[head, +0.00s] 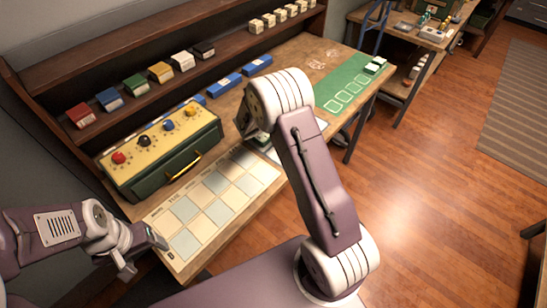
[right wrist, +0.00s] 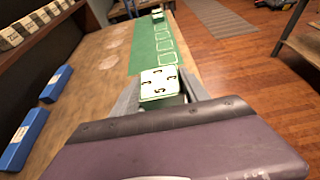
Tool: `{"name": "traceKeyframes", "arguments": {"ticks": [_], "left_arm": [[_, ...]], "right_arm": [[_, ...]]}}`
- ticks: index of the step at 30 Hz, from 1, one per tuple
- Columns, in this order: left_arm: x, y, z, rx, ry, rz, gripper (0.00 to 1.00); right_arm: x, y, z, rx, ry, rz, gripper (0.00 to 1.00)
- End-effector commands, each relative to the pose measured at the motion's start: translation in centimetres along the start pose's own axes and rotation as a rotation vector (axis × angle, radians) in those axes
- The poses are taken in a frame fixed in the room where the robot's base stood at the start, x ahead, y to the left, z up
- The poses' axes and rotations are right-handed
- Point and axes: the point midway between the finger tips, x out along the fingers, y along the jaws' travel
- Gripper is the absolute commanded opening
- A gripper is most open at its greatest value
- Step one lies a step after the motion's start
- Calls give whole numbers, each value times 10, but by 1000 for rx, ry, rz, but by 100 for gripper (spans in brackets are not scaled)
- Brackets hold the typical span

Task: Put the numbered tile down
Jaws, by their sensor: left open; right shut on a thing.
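In the right wrist view, my right gripper (right wrist: 160,98) is shut on the numbered tile (right wrist: 158,80), a thick block with a white top, dark marks and a green lower part. The number cannot be read. The tile is at the near end of a green mat (right wrist: 142,52) with a row of white outlined squares; I cannot tell if it touches anything below. In the head view the held tile is mostly hidden behind my right arm, and the green mat (head: 327,98) lies at the table's right end. My left gripper (head: 143,257) is open and empty by the grid board's near corner.
A green box with coloured knobs (head: 160,150) and a pale grid board (head: 212,203) lie on the table. Blue blocks (head: 224,85) lie behind. A shelf holds coloured boxes and pale blocks (head: 282,15).

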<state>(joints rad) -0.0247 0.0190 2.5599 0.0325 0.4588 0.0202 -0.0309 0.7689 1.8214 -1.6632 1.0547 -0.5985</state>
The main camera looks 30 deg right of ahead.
Motion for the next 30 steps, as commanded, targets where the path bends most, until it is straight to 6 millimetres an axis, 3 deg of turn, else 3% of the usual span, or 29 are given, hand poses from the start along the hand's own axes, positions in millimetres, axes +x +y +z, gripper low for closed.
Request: {"name": "traceKeyframes", "arguments": {"ticks": [9,13,19,25,30], "left_arm": [[-9,0,-1,0,0,0,74],[-10,0,-1,0,0,0,74],[-10,0,-1,0,0,0,74],[-11,0,-1,0,0,0,74],[-11,0,-1,0,0,0,74]], "right_arm": [[-59,-12,-77,-9,1,5,5],[-73,-16,-97,-5,0,2,5],[-76,-18,-105,-2,-1,0,5],[-63,-18,-136,-4,0,0,5],[-61,-17,-140,0,0,1,5]]}}
